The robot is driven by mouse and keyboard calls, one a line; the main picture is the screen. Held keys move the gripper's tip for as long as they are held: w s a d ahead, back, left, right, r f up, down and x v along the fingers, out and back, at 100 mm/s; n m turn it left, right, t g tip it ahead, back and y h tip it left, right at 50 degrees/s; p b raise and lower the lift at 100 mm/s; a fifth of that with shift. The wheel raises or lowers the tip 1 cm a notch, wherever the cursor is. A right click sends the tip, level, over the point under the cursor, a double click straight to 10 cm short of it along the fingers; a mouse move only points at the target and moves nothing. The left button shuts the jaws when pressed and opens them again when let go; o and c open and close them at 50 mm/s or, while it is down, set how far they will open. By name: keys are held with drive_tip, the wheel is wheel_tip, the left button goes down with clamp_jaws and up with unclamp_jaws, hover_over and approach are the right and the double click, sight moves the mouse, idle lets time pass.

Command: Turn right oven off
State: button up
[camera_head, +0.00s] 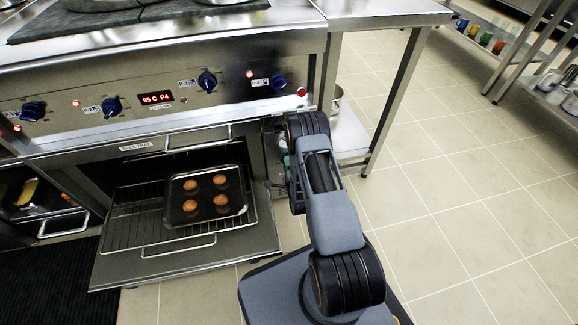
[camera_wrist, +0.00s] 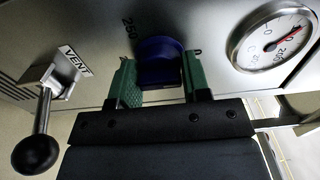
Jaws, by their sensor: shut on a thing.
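My gripper (camera_wrist: 161,82) has green fingers on either side of a dark blue round knob (camera_wrist: 158,60) and is shut on it. In the head view, my arm hides most of this spot and only a bit of green of my gripper (camera_head: 285,160) shows, right of the open oven (camera_head: 200,140). This oven's door is down, and a dark tray (camera_head: 206,206) with several round brown baked items is on its rack. A red display (camera_head: 156,98) above reads about "95C P4".
A round gauge (camera_wrist: 272,38) is close to the right of the knob. A VENT lever with a black ball (camera_wrist: 36,154) is to its left. The lowered oven door (camera_head: 180,262) juts out beside my base. Tiled floor (camera_head: 450,220) is free to the right.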

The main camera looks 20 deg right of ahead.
drive_tip(key=shift+a, duration=0.1)
idle(0.4)
drive_tip(key=o, duration=0.9)
drive_tip(key=shift+c, duration=0.2)
